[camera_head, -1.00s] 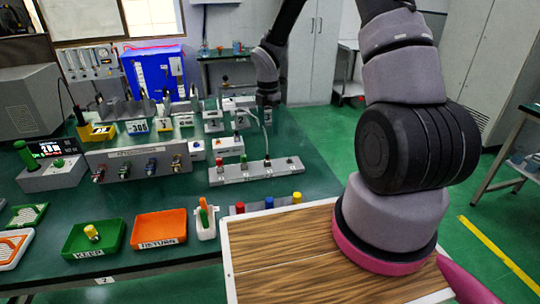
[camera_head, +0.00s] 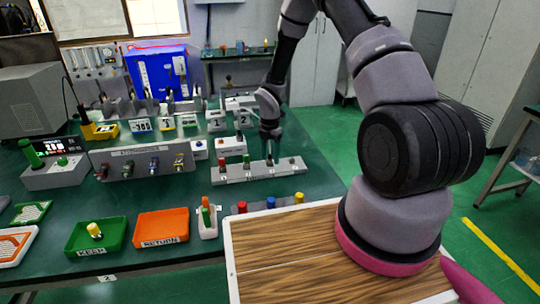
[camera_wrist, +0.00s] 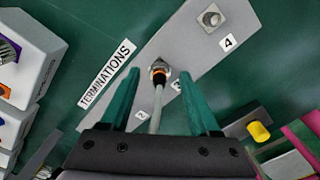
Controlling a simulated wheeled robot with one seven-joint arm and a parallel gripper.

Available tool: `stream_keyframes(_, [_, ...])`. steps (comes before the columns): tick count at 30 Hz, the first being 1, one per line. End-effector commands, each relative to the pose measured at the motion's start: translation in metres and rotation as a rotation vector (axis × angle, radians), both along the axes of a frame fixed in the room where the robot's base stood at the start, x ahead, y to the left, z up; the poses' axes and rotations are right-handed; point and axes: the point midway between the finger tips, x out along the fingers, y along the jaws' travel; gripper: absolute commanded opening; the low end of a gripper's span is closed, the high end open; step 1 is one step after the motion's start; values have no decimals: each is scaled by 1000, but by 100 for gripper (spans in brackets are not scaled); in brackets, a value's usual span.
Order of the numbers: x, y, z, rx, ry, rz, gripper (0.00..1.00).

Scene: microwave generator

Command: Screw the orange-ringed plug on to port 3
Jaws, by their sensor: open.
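The orange-ringed plug (camera_wrist: 159,75) is black with an orange band. It sits at the port by label 3 on the grey terminations strip (camera_wrist: 105,103), with its grey cable running back between my fingers. Whether its thread is engaged cannot be told. My gripper (camera_wrist: 159,67) is open, with one green finger on each side of the plug and cable and a gap on both sides. Port 4 (camera_wrist: 211,18) is a bare metal connector. In the head view my gripper (camera_head: 270,135) is above the strip (camera_head: 235,177), pointing down.
A yellow-capped part (camera_wrist: 259,131) lies right of the strip in the wrist view. In the head view, a green KEEP tray (camera_head: 72,243) and an orange RETURN tray (camera_head: 163,240) stand at the front left.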

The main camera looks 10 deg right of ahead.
Motion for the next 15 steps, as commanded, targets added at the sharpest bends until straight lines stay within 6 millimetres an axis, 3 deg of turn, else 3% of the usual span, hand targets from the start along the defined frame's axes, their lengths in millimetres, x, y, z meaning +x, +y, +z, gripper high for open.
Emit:
stream_keyframes(7, [0, 0, 0, 1, -1, 0, 62])
stream_keyframes(12, [0, 0, 0, 1, -1, 0, 0])
stream_keyframes(15, [0, 0, 0, 1, -1, 0, 0])
